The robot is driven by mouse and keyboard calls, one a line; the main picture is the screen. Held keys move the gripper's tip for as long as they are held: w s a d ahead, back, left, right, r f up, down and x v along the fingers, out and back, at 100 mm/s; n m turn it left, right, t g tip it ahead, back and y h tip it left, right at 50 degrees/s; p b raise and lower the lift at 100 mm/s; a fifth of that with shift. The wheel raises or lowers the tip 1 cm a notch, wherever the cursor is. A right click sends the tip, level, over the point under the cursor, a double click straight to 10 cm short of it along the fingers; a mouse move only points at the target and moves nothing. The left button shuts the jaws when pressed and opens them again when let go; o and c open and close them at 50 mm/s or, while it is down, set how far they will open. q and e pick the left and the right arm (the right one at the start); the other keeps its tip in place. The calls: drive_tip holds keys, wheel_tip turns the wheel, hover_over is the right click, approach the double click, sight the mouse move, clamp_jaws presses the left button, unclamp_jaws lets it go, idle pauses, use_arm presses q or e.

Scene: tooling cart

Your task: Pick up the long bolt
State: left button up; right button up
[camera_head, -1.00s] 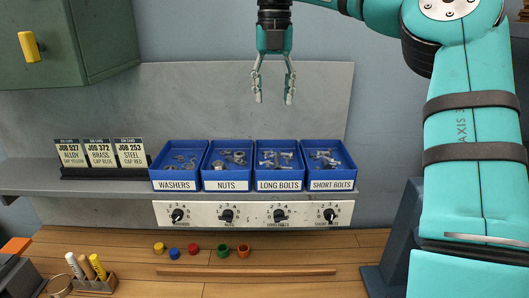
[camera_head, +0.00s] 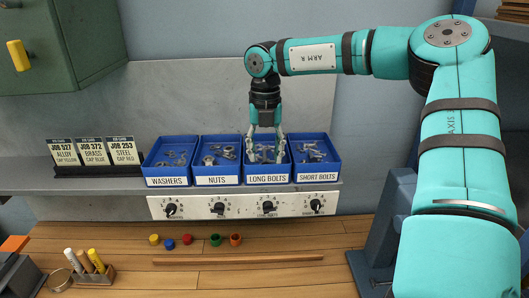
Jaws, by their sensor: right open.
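The long bolts bin (camera_head: 267,179) is a blue open tray labelled LONG BOLTS, third from the left on the grey shelf. Several silver bolts (camera_head: 262,157) lie in it, partly hidden behind my right gripper's fingers. My right gripper (camera_head: 265,155) points straight down into this bin, its two fingers open and apart. Its tips are among or just above the bolts; I cannot tell whether they touch one. No bolt is visibly held. My left gripper is not in view.
Bins for washers (camera_head: 167,181), nuts (camera_head: 217,180) and short bolts (camera_head: 318,177) stand beside it. Job cards (camera_head: 92,152) stand at the left. A knob panel (camera_head: 243,206) is below the shelf. Coloured caps (camera_head: 187,239) and a wooden strip (camera_head: 238,260) lie on the bench.

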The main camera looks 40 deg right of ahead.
drive_tip(key=shift+d+f, duration=0.1)
drive_tip(key=shift+f, duration=1)
clamp_jaws()
drive_tip(key=shift+r, duration=0.15)
